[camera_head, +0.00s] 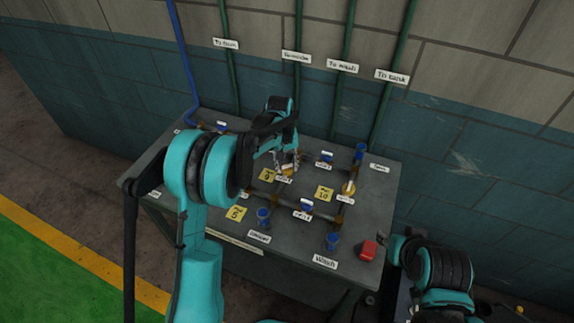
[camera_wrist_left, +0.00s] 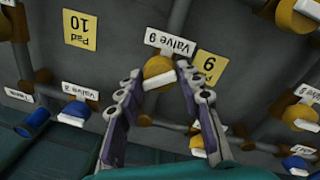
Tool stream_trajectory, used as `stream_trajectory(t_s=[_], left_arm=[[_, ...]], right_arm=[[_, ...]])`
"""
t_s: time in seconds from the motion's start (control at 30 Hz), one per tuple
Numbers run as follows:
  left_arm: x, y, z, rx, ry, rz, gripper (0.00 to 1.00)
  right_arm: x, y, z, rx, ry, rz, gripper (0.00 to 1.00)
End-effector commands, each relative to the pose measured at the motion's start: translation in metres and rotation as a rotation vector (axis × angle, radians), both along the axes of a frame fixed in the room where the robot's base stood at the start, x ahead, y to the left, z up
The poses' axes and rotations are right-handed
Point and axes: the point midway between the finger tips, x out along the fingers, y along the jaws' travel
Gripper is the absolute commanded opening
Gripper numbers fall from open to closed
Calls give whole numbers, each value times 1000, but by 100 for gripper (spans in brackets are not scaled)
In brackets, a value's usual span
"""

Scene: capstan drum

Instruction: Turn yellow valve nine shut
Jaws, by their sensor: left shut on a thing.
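The yellow knob of valve 9 (camera_wrist_left: 158,72) sits below its white "Valve 9" tag (camera_wrist_left: 168,42) in the left wrist view, with the yellow pad 9 (camera_wrist_left: 208,67) beside it. My left gripper (camera_wrist_left: 160,78) has a fingertip on each side of the knob and is shut on it. In the head view the left gripper (camera_head: 286,163) reaches down over the bench at pad 9 (camera_head: 267,175), and its fingers partly hide the knob (camera_head: 289,170). The handle's exact angle is hard to tell. My right gripper cannot be made out in either view.
The grey bench (camera_head: 225,222) carries pipes and other valves close by, including a yellow knob (camera_head: 349,188) near pad 10 (camera_head: 324,194) and blue knobs (camera_head: 326,157). Green pipes (camera_head: 345,75) rise along the wall behind.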

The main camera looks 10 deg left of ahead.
Motion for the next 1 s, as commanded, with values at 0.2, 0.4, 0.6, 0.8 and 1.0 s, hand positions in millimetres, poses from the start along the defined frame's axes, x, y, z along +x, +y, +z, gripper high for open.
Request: stream_trajectory(t_s=[0.2, 0.4, 0.6, 0.8, 1.0], left_arm=[[0, 1, -1, 0, 3, -204, 7], [1, 1, -1, 0, 3, -384, 7], [1, 1, 0, 0, 3, -534, 7], [1, 1, 0, 1, 2, -638, 7], [2, 1, 0, 2, 2, -694, 7]], right_arm=[[0, 0, 0, 0, 0, 0, 40], [0, 0, 0, 0, 0, 0, 40], [0, 0, 0, 0, 0, 0, 40], [0, 0, 0, 0, 0, 0, 40], [0, 0, 0, 0, 0, 0, 40]])
